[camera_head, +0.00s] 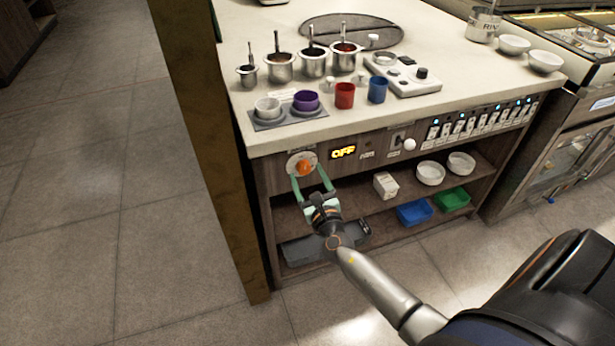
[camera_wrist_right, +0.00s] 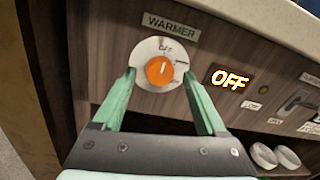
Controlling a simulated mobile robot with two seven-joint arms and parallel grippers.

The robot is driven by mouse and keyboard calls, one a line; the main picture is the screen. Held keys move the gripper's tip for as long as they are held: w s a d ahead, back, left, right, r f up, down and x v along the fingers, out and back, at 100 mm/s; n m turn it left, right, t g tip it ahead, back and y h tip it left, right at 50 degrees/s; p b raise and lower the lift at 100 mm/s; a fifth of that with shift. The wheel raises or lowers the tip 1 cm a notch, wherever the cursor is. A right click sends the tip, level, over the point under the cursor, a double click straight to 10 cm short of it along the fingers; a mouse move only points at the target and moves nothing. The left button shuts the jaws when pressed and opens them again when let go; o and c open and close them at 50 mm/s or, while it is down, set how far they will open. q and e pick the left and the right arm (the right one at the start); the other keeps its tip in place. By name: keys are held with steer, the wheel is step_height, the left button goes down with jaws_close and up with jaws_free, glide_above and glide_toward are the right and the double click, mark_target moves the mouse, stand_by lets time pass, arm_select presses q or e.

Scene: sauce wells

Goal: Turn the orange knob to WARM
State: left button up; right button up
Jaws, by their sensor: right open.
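The orange knob (camera_head: 303,168) sits on a round pale dial on the counter's front panel. It shows large in the right wrist view (camera_wrist_right: 160,71), under a label reading WARMER. Its pale mark points up, towards OFF on the dial (camera_wrist_right: 145,50); the marks at the dial's right are too small to read. The lit display (camera_head: 343,152) beside it reads OFF. My right gripper (camera_head: 310,175) is open and empty, its green fingers spread to either side of the knob. I cannot tell whether they touch the dial. My left gripper is not in view.
A row of switches (camera_head: 480,119) and a white round knob (camera_head: 409,144) lie farther right on the panel. Above, the counter (camera_head: 440,50) holds pots, cups and a small white control unit (camera_head: 402,74). The shelf below holds bowls and blue and green trays (camera_head: 414,212).

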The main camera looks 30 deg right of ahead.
steer(key=shift+w, duration=0.25)
jaws_close()
stand_by(0.5)
